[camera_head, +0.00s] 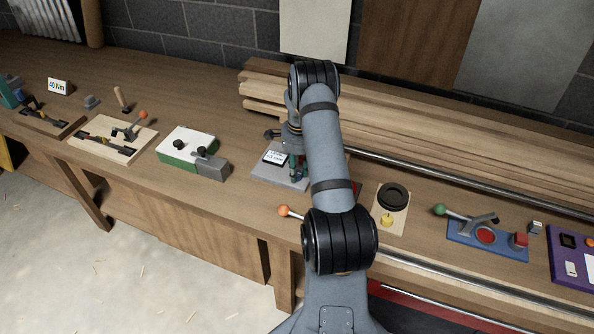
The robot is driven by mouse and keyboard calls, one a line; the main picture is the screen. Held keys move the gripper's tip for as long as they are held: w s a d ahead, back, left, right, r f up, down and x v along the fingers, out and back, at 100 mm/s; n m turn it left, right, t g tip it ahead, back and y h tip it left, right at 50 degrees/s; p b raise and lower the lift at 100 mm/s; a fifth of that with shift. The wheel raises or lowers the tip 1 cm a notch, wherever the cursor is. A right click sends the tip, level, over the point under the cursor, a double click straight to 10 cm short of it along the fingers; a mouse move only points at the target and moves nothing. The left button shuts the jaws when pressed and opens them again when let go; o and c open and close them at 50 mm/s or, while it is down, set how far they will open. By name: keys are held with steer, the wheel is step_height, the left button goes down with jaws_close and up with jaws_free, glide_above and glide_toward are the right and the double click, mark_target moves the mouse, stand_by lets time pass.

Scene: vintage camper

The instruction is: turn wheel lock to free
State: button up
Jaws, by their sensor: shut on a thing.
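My gripper (291,140) is over a grey plate (288,182) on the workbench, largely hidden by my own arm. It is shut on a part of the device on this plate. That part is too hidden and small to make out. A small white label or display (275,157) sits on the plate, with teal and red bits beside it. I cannot tell which thing is the wheel lock. A black ring-shaped wheel (394,196) lies on a pale board right of my arm, with a yellow knob (387,221) in front of it.
An orange ball (284,210) shows at the bench's front edge. A green and white box (186,147) stands to the left. A blue base (487,240) with a green-knobbed lever is to the right. Stacked planks (420,139) and a metal rail run behind.

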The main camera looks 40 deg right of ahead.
steer(key=shift+d+b, duration=0.1)
steer(key=shift+b, duration=0.2)
steer(key=n+b, duration=0.3)
steer(key=n, duration=0.1)
steer(key=shift+f, duration=0.15)
steer(key=n+b, duration=0.2)
steer(key=n, duration=0.2)
steer(key=shift+w+d+n, duration=0.1)
steer(key=shift+n, duration=0.2)
steer(key=n, duration=0.4)
steer(key=shift+r+b, duration=0.25)
steer(key=shift+b, duration=0.05)
steer(key=n, duration=0.5)
steer(key=shift+w+y, duration=0.15)
steer(key=shift+y, duration=0.15)
steer(key=shift+n, duration=0.3)
steer(key=o, duration=1.2)
steer(key=shift+g, duration=0.3)
steer(key=shift+c, duration=0.2)
